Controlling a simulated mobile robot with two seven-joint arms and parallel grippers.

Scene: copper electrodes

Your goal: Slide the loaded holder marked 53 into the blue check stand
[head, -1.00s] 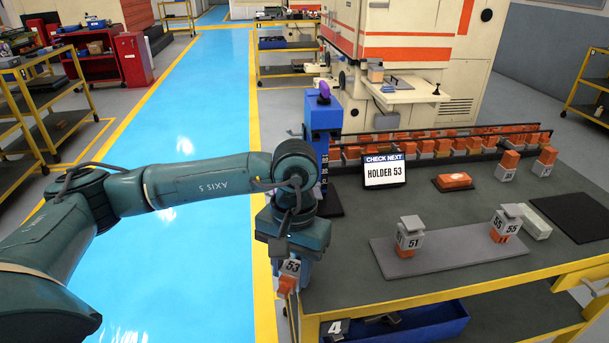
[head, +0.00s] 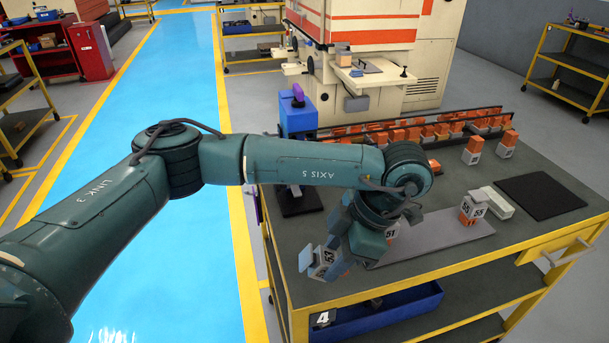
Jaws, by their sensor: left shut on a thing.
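The holder marked 53 (head: 322,260) is a small pale block with a black number, tilted, at the near left part of the grey table. My left gripper (head: 340,264) is shut on it; the fingertips are partly hidden by the wrist. I cannot tell whether the holder touches the table. The orange electrode seen on it earlier is not clear now. The blue check stand (head: 297,120), with a purple knob on top, stands farther back at the table's left edge, behind my forearm. My arm hides part of it. My right gripper is not in view.
A grey plate (head: 436,240) bears holder 55 (head: 472,209) and a partly hidden holder 51 (head: 391,231). A white bar (head: 497,202) and a black mat (head: 541,197) lie right. A rack of orange electrodes (head: 428,130) runs along the back. A blue bin (head: 375,317) sits below.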

